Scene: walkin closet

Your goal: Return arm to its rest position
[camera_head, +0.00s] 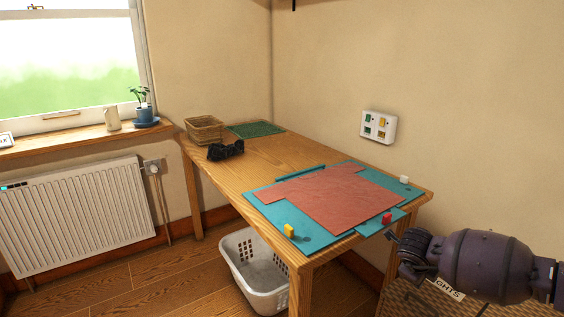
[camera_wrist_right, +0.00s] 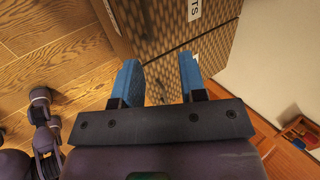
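My right arm comes in from the right in the head view, with its dark, purple-grey gripper (camera_head: 402,252) beside the table's near right corner. In the right wrist view the two blue fingers of this gripper (camera_wrist_right: 160,80) stand apart with nothing between them. They point toward a brown woven-pattern box or drawer front (camera_wrist_right: 195,55) with white labels, which also shows under my arm in the head view (camera_head: 425,300). I cannot tell whether the fingers touch it. My left gripper is not seen in the head view.
The wooden table (camera_head: 190,150) holds a teal mat (camera_head: 315,240) with a red sheet (camera_head: 335,197), small yellow and red blocks, a dark object (camera_head: 226,150) and a wicker basket (camera_head: 204,130). A white laundry basket (camera_head: 260,275) stands on the floor below. A wall panel (camera_head: 378,127) hangs behind.

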